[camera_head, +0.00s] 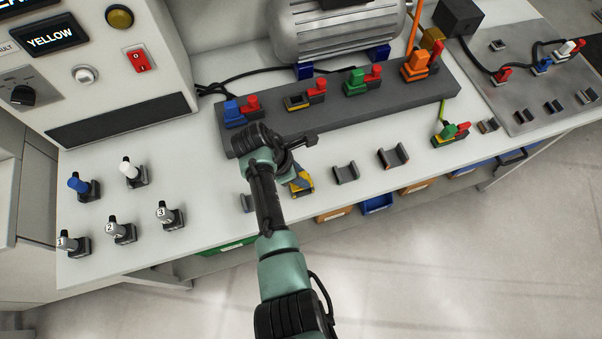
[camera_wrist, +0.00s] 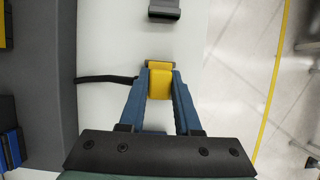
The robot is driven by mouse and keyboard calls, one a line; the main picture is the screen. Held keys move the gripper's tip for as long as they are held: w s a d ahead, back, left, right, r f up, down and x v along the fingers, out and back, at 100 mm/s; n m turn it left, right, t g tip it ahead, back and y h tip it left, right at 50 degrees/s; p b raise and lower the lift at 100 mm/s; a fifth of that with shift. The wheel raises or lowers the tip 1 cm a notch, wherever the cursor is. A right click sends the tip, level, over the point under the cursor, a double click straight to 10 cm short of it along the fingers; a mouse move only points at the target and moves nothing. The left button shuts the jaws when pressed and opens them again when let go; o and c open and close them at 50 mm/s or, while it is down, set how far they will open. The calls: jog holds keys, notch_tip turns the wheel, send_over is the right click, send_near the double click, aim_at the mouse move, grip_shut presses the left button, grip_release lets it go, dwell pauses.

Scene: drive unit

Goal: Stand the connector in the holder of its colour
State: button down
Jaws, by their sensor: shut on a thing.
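A yellow connector (camera_wrist: 160,80) is between the blue fingers of my gripper (camera_wrist: 161,88) in the wrist view. My gripper is shut on it, low over the front of the white bench; I cannot tell whether the connector touches the bench. In the head view the connector (camera_head: 304,183) is partly hidden by my arm and gripper. A dark edge shows just behind it in the wrist view. A yellow-edged holder (camera_head: 296,103) with a dark top sits on the grey strip (camera_head: 385,103), beside a red piece. Blue (camera_head: 232,110), green (camera_head: 355,81) and orange (camera_head: 415,65) pieces stand along the strip.
Empty dark cradles (camera_head: 345,173) and (camera_head: 392,157) lie along the front edge. A green connector (camera_head: 446,132) with red lies further right. Numbered grey pieces (camera_head: 121,230) stand at left. A display (camera_head: 50,38) reads YELLOW. A black cable (camera_wrist: 105,78) lies left of the connector.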

jog(key=c, duration=0.5)
grip_release()
jog(key=p+v, duration=0.1)
jog(key=v, duration=0.4)
jog(key=d+p+v, duration=0.1)
jog(key=p+v, duration=0.1)
jog(key=v, duration=0.4)
jog(key=p+v, duration=0.2)
jog(key=v, duration=0.4)
jog(key=shift+w+d+r, duration=0.2)
jog(key=shift+d+r, duration=0.1)
jog(key=shift+r, duration=0.35)
